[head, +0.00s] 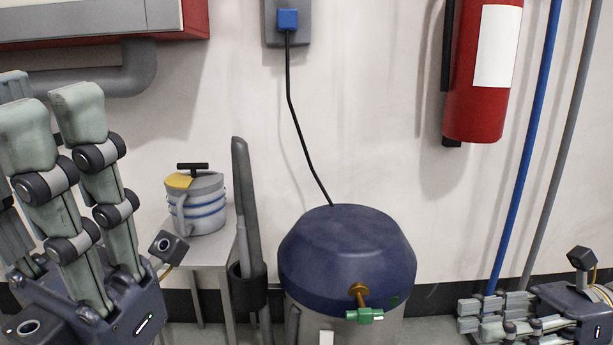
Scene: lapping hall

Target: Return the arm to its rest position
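My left gripper (54,125) is large at the left edge of the head view. Its fingers point up and stand straight and apart, with nothing between them. It is open, in front of the wall and left of the small table. My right gripper (474,318) is low in the right corner, with its fingers pointing left. They are stretched out straight and hold nothing that I can see; it looks open. Its arm is mostly cut off by the picture's right edge.
A grey table (213,252) bears a grey can with a yellow patch (207,205). Beside it, a grey wand stands in a dark holder (248,294). A blue-lidded drum (346,250) stands mid-floor. A red extinguisher (477,110) and a blue pipe (525,150) are at the wall.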

